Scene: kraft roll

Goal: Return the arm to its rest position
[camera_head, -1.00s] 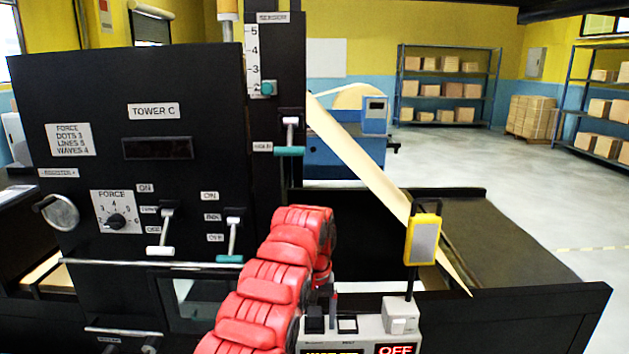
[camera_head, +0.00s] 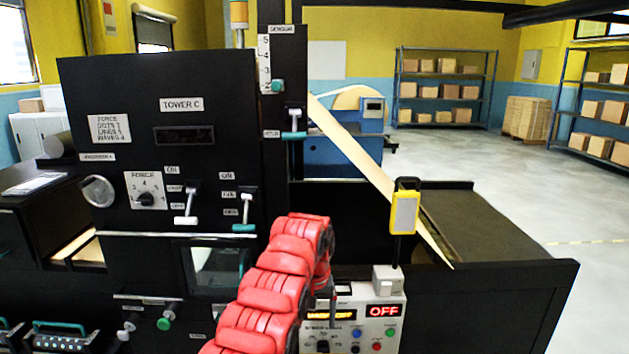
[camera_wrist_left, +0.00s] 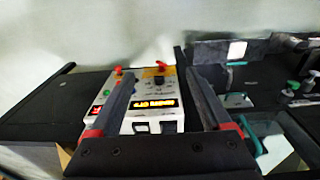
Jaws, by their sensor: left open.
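My left arm (camera_head: 275,285), in red padded segments, reaches up from the bottom middle of the head view and bends down at its far end. My left gripper (camera_head: 323,284) is mostly hidden behind it there. In the left wrist view the two dark fingers of the left gripper (camera_wrist_left: 160,78) stand apart with nothing between them. Beyond them is a white control box (camera_wrist_left: 145,105) with lit displays, which also shows in the head view (camera_head: 372,318); its red display reads OFF. I cannot tell the gap between gripper and box. My right gripper is not in view.
The black Tower C machine (camera_head: 160,130) with dials and levers stands left of the arm. A paper web (camera_head: 350,145) slopes down from a roll behind to a black bed (camera_head: 470,220) at right. A yellow-framed device (camera_head: 404,212) stands above the box. Open floor lies at far right.

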